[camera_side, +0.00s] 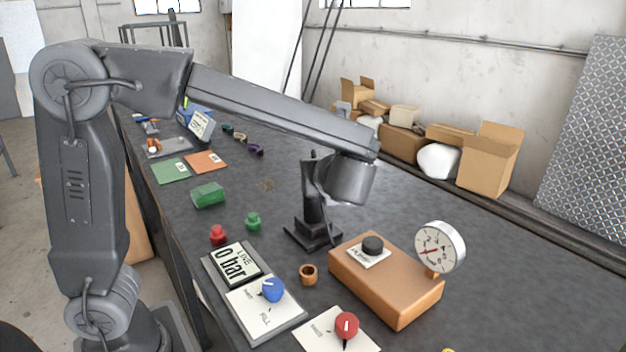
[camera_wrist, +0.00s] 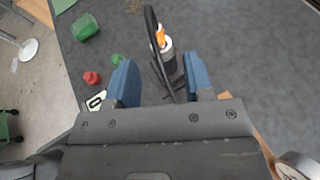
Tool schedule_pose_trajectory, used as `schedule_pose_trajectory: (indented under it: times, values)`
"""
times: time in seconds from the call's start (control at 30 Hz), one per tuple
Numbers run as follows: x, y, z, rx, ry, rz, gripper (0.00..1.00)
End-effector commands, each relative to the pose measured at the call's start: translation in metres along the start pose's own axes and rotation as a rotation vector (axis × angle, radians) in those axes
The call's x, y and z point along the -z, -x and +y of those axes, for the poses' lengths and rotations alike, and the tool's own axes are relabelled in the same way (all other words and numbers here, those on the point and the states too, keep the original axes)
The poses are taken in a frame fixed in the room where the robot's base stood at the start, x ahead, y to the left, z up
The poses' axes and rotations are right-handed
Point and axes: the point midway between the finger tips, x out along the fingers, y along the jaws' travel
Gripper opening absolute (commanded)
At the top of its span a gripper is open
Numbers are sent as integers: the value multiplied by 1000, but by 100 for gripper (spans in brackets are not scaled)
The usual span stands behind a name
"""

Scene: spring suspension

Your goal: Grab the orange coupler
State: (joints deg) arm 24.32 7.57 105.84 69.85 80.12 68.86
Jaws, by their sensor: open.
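A small orange piece (camera_wrist: 160,38), which looks like the coupler, sits at a silver-and-dark cylinder on a dark stand in the wrist view. A black hose curves down in front of it. My gripper (camera_wrist: 158,58) is open, its two blue fingers apart, with the hose and stand between and beyond them. No contact with the orange piece is visible. In the side view, the dark stand (camera_side: 314,215) rises from a square base beside my wrist. There the orange piece cannot be made out, and my fingers cannot be made out clearly.
An orange-brown box (camera_side: 385,290) with a dial gauge (camera_side: 438,247) stands right of the stand. A small orange-brown ring (camera_side: 308,274), a display panel (camera_side: 236,264), a red knob piece (camera_side: 218,235) and a green one (camera_side: 253,221) are near.

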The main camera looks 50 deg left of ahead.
Motion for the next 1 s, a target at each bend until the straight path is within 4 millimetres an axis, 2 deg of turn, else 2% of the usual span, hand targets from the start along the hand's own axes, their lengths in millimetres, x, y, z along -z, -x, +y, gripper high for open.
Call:
schedule_pose_trajectory:
  times: [0.1, 0.23, 0.53, 0.8, 1.0]
  values:
    - [0, -26, 1, -6, 2, 1, 47]
    - [1, -47, 1, -5, 3, 2, 47]
    - [2, -71, 3, -4, 2, 3, 47]
    - [3, -108, 5, -4, 4, 4, 47]
    - [3, -113, 5, 0, 4, 3, 47]
